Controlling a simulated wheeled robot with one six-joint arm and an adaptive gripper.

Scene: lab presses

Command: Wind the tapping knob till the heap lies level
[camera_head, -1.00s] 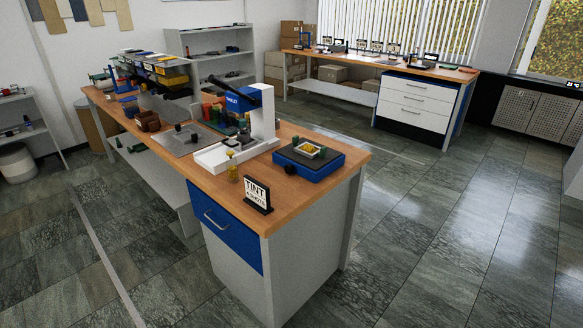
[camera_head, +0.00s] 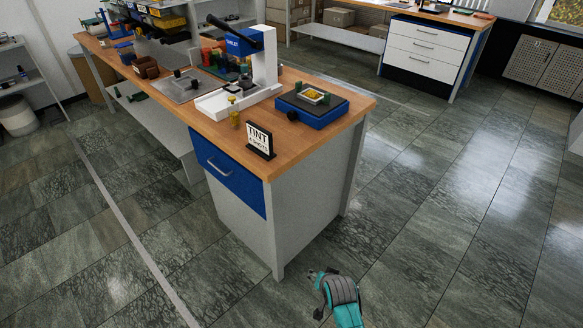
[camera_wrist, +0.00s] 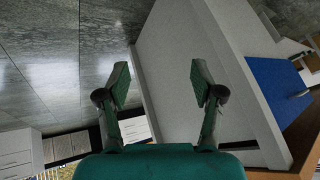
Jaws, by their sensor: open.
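A blue box with a dark top (camera_head: 310,112) stands near the right end of the wooden bench. A round black knob (camera_head: 292,116) is on its front left side. On its top sits a small pale tray (camera_head: 303,97) holding a yellow heap (camera_head: 314,95). The heap's surface is too small to judge as level or not. My gripper (camera_head: 317,292) is low over the floor in front of the bench, well apart from the knob. In the wrist view my gripper (camera_wrist: 159,84) is open and empty, facing the bench's grey side panel. The knob is not in that view.
A white and blue lever press (camera_head: 262,60) stands left of the box. A TINT sign (camera_head: 260,140) and a small brass-coloured piece (camera_head: 235,119) stand at the bench's front edge. The bench corner (camera_head: 270,180) is close to my arm. Tiled floor to the right is clear.

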